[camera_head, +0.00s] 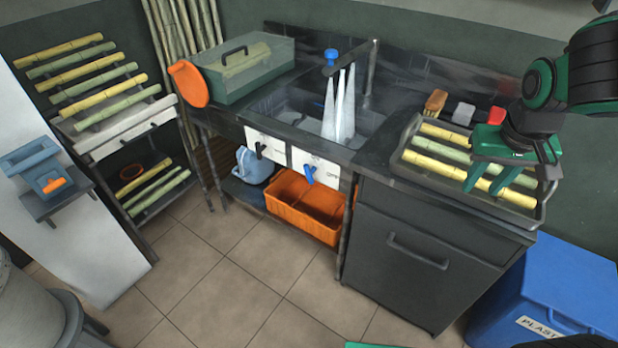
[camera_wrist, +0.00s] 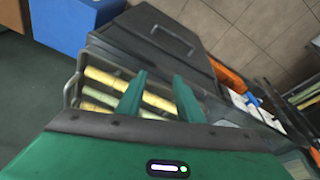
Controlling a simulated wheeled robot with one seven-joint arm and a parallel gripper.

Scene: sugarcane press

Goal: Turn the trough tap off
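A dark sink trough (camera_head: 300,112) is set in the counter at the back. Pale water streams (camera_head: 338,110) stand in it below a blue tap knob (camera_head: 331,55) and a thin upright pipe (camera_head: 371,70). On the white front panels below the trough are a black lever (camera_head: 262,149) and a blue lever (camera_head: 310,174); their labels are too small to read. My green gripper (camera_head: 502,182) is above the rack of cane at the right end of the counter, well apart from the knob and levers. It is open and empty, its two fingers apart in the wrist view (camera_wrist: 158,92).
A wire rack (camera_head: 408,170) holds cane pieces, with a brush (camera_head: 435,102) and small blocks behind it. An orange crate (camera_head: 305,205) sits below; a blue bin (camera_head: 560,290) stands right. Tiled floor is clear in front.

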